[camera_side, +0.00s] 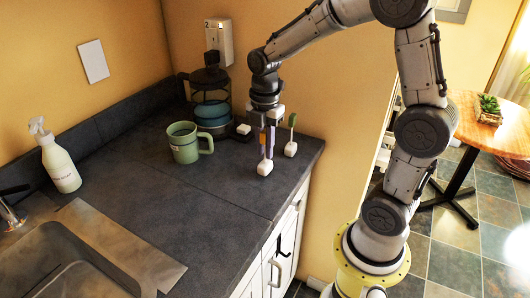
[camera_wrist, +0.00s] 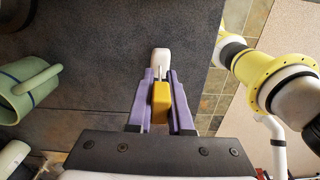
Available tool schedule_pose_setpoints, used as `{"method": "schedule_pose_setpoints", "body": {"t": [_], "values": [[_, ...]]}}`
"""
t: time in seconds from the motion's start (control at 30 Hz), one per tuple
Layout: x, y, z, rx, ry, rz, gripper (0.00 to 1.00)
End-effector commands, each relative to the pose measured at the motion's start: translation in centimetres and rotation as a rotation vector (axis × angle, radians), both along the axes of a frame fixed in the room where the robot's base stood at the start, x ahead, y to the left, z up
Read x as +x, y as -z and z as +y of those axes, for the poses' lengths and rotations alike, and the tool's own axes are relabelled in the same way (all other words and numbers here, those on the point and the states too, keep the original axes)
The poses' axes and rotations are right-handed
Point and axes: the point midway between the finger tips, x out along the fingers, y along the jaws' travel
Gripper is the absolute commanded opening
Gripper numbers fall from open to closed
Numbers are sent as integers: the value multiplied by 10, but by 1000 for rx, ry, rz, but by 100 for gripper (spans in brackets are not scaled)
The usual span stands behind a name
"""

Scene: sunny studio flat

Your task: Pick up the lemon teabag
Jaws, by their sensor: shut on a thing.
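The yellow lemon teabag (camera_wrist: 160,103) is between the purple fingers of my gripper (camera_wrist: 160,78) in the wrist view. In the side view it shows as a small yellow patch (camera_side: 263,139) at my gripper (camera_side: 266,150), which points down over the counter. My gripper is shut on it. A white block (camera_side: 265,168) with a thin stem is just below the fingertips; it also shows ahead of the fingers in the wrist view (camera_wrist: 161,57). Whether the block is still on the counter I cannot tell.
A white block with a green top (camera_side: 291,149) stands close to the right, and another white block (camera_side: 243,129) behind. A green mug (camera_side: 184,143) is left, with a dark press (camera_side: 209,78) behind. The counter's front edge is near; the counter (camera_side: 150,215) is clear in front.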

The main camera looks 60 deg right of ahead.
Motion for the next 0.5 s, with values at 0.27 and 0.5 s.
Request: {"method": "schedule_pose_setpoints", "body": {"t": [0.27, 0.5], "values": [[-14, -42, 3, -1, 0, -8, 0], [-62, -90, 14, -1, 0, -8, 0]]}}
